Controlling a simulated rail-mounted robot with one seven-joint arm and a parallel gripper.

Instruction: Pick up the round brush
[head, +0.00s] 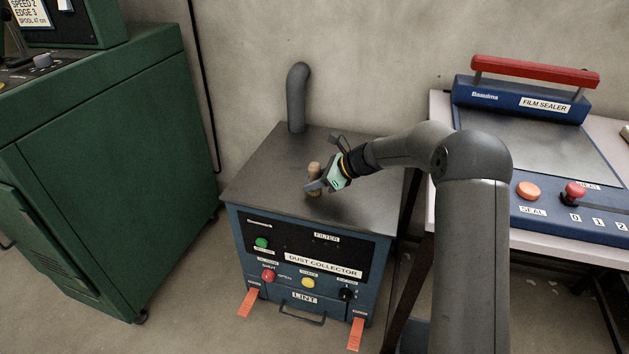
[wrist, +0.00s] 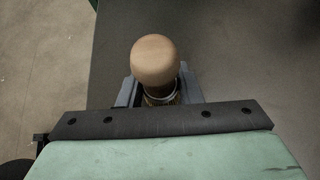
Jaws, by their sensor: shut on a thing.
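The round brush (head: 314,170) stands upright over the grey top of the dust collector, its tan rounded handle end upward. In the wrist view the handle's knob (wrist: 154,60) faces the camera, with a metal band just below it. My gripper (head: 312,187) reaches in from the right and is shut on the brush below the knob. In the wrist view the grey fingers (wrist: 158,88) sit on either side of it. The bristles are mostly hidden by the fingers, and I cannot tell whether they touch the top.
The dust collector (head: 245,190) has a grey pipe (head: 297,98) at its back and buttons on its front. A green cabinet (head: 90,190) stands to the left. A film sealer (head: 530,150) sits on a table at the right. The collector's top is otherwise clear.

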